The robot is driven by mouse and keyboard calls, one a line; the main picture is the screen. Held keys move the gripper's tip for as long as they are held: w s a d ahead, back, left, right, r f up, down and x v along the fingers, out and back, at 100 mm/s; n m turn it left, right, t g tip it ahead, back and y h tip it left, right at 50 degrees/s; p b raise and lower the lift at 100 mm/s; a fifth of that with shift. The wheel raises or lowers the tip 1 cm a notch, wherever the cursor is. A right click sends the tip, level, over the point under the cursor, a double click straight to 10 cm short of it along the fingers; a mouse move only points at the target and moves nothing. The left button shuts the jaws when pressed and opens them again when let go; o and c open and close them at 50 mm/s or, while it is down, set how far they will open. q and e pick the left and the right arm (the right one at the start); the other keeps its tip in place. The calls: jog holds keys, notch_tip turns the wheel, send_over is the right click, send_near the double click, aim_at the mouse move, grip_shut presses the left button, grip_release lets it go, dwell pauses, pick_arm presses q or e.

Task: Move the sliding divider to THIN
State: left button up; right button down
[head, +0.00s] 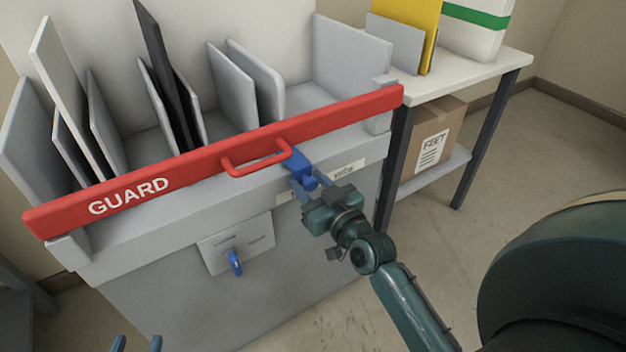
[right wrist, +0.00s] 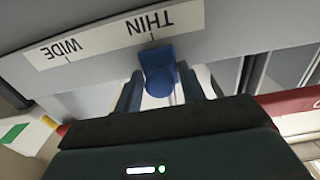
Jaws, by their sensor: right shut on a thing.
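The sliding divider's blue handle (head: 298,166) is on the front rail of the grey machine, just under the red guard bar. It also shows in the right wrist view (right wrist: 158,68), right below the tick of the word THIN on the white label (right wrist: 100,38); WIDE is at the label's other end. My right gripper (head: 309,191) is shut on this handle, with one finger on each side of it. In the head view the gripper and handle hide part of the label. My left gripper (head: 137,344) shows only two separated fingertips at the bottom edge, open and empty.
The red GUARD bar (head: 190,172) with its loop handle crosses the machine's top close above my right gripper. A small blue knob (head: 235,262) is on a front plate. A white table (head: 480,70) with a box on its lower shelf stands at right. Floor is clear there.

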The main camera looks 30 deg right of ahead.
jog(key=shift+a, duration=0.25)
jog(key=c, duration=1.1)
grip_release()
jog(key=shift+s, duration=0.55)
pick_arm(q)
jog(key=shift+s+a+r+n+g+p, duration=0.1)
jog(key=shift+s+a+n+g+p, duration=0.2)
jog(key=shift+g+p, duration=0.55)
pick_arm(e)
jog(key=s, duration=0.8)
jog(key=s+d, duration=0.1)
jog(key=s, duration=0.3)
